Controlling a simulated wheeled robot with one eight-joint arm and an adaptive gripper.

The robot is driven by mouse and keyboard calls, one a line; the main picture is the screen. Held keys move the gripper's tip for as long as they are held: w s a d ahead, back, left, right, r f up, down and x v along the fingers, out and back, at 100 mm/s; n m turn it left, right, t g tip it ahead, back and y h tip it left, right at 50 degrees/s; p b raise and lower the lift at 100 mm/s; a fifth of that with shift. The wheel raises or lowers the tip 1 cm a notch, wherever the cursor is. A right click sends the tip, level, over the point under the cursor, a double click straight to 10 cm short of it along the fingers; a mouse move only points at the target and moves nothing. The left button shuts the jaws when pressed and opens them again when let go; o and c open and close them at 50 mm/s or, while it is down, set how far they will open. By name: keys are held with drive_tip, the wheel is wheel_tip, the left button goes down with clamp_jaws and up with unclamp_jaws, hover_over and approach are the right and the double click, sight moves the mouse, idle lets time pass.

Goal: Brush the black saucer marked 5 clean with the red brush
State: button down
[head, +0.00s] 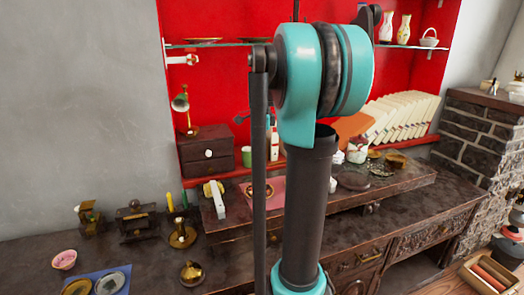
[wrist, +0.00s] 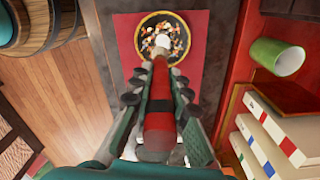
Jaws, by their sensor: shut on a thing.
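My gripper (wrist: 158,76) is shut on the red brush (wrist: 158,128), which has a black band; its fingers lie on both sides of the handle. The saucer is strewn with orange, brown and white bits. No number can be read on it. In the head view my arm blocks the middle, and the gripper and brush cannot be made out.
The saucer lies on a red mat (wrist: 126,62). A wooden barrel (wrist: 40,22) stands at upper left. The head view shows a drawer box (head: 206,150) and brass candlestick (head: 182,236).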

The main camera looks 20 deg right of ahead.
sight(261, 170)
drive_tip(key=shift+f, duration=2.2)
drive_tip(key=shift+f, duration=1)
